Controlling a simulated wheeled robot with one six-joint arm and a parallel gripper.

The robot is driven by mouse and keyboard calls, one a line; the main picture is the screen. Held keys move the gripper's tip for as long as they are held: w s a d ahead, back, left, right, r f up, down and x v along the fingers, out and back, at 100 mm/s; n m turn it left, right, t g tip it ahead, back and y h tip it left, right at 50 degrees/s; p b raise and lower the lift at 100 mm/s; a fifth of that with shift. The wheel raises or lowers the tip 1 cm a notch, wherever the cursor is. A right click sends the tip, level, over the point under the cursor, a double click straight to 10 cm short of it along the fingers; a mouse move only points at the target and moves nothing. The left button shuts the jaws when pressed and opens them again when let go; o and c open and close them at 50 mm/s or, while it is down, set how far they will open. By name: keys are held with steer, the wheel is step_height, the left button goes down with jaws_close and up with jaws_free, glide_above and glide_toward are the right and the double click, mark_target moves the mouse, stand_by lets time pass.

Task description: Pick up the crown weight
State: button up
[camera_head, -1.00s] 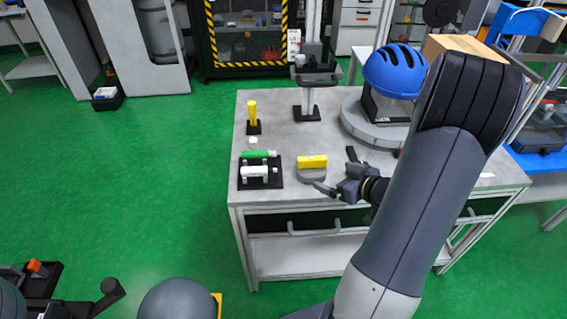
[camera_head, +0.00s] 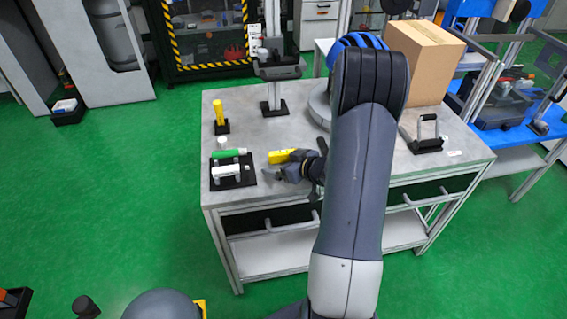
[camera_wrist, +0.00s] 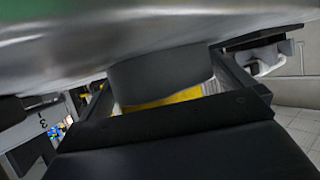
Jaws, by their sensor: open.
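A yellow block (camera_head: 279,156) on a grey base lies on the grey table; it seems to be the crown weight, but no label shows. My gripper (camera_head: 284,170) is open right at its front side, and its fingers partly hide the grey base. In the wrist view, a dark grey rounded body (camera_wrist: 160,75) with a yellow strip (camera_wrist: 165,98) shows between the two black fingers. I cannot tell whether the fingers touch it.
Left of the block, a black tray (camera_head: 246,180) holds green and white cylinders. A yellow post (camera_head: 219,112) and a tower stand (camera_head: 275,104) are behind. A cardboard box (camera_head: 424,62) and a handled black device (camera_head: 427,140) are at right.

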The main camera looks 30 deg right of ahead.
steer(key=shift+c, duration=0.6)
steer(key=c, duration=1.3)
steer(key=shift+d+r, duration=0.1)
steer(key=shift+c, duration=0.8)
steer(key=shift+r, duration=0.1)
